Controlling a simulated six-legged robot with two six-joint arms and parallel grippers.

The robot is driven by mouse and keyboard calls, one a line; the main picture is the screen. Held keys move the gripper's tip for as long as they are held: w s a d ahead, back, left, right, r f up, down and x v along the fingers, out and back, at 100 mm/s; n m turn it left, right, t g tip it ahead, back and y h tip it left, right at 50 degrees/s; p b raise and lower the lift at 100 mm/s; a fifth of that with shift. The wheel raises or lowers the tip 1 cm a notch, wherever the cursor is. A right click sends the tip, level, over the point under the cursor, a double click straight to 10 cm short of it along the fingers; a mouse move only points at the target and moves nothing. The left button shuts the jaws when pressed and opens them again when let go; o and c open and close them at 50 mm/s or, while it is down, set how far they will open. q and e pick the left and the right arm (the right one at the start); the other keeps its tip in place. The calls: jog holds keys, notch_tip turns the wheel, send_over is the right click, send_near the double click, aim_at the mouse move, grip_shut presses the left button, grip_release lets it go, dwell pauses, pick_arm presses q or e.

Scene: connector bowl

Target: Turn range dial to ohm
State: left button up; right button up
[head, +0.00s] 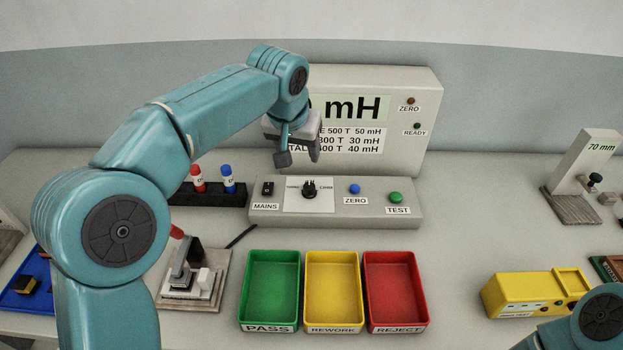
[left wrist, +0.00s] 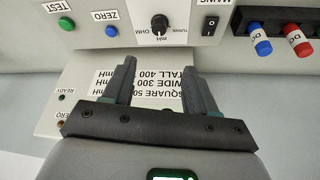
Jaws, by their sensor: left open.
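The black range dial (head: 309,190) sits on a white plate on the grey control box (head: 400,213). In the left wrist view, where the labels are upside down, the dial (left wrist: 160,22) has mH below it, OHM to its left and TURNS to its right. My right gripper is out of view.
On the box are a MAINS switch (head: 267,189), blue ZERO button (head: 354,189) and green TEST button (head: 396,197). Red and blue plugs (head: 228,178) stand left. PASS (head: 272,254), REWORK (head: 331,254) and REJECT (head: 391,254) trays lie in front. A yellow tester (head: 515,296) is at right.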

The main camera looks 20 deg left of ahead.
aim_at(309, 186)
pick_arm(q)
jog(key=x, duration=1.5)
jog(key=shift+s+d+f+p, duration=0.1)
jog(key=shift+d+f+p, duration=0.05)
jog(key=shift+f+p, duration=0.2)
jog(key=c, duration=1)
